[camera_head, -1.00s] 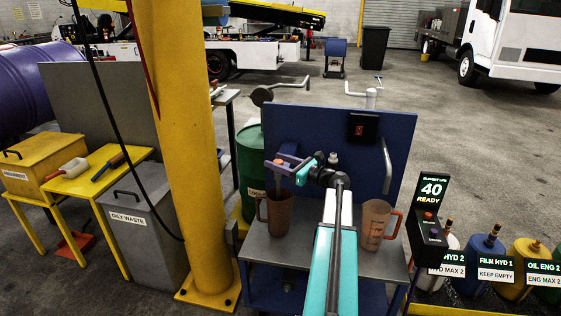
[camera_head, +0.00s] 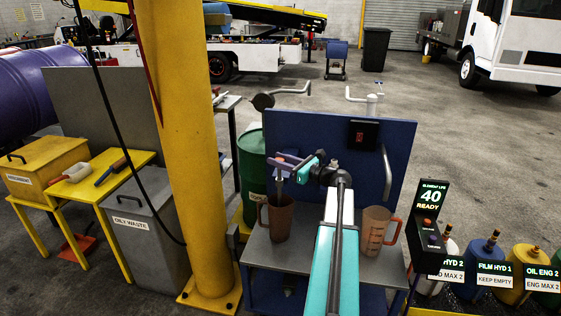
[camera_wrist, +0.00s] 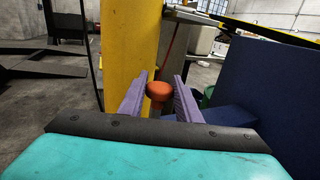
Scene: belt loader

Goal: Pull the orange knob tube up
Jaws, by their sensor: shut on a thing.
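The orange knob (camera_wrist: 159,91) sits between the purple fingers of my gripper (camera_wrist: 161,80) in the wrist view. The fingers are shut on it. In the head view my gripper (camera_head: 282,160) is above the left brown jug (camera_head: 279,218), and the knob is small and hard to make out there. A thin tube (camera_head: 279,184) hangs below the fingers toward the jug's mouth. Its lower end is hidden by the jug, so I cannot tell how deep it reaches.
A second brown jug (camera_head: 376,231) stands to the right on the grey bench (camera_head: 270,252). A blue panel (camera_head: 350,180) with a red switch rises behind my arm. A yellow column (camera_head: 190,150) stands close on the left. A counter display (camera_head: 431,200) reads 40 READY.

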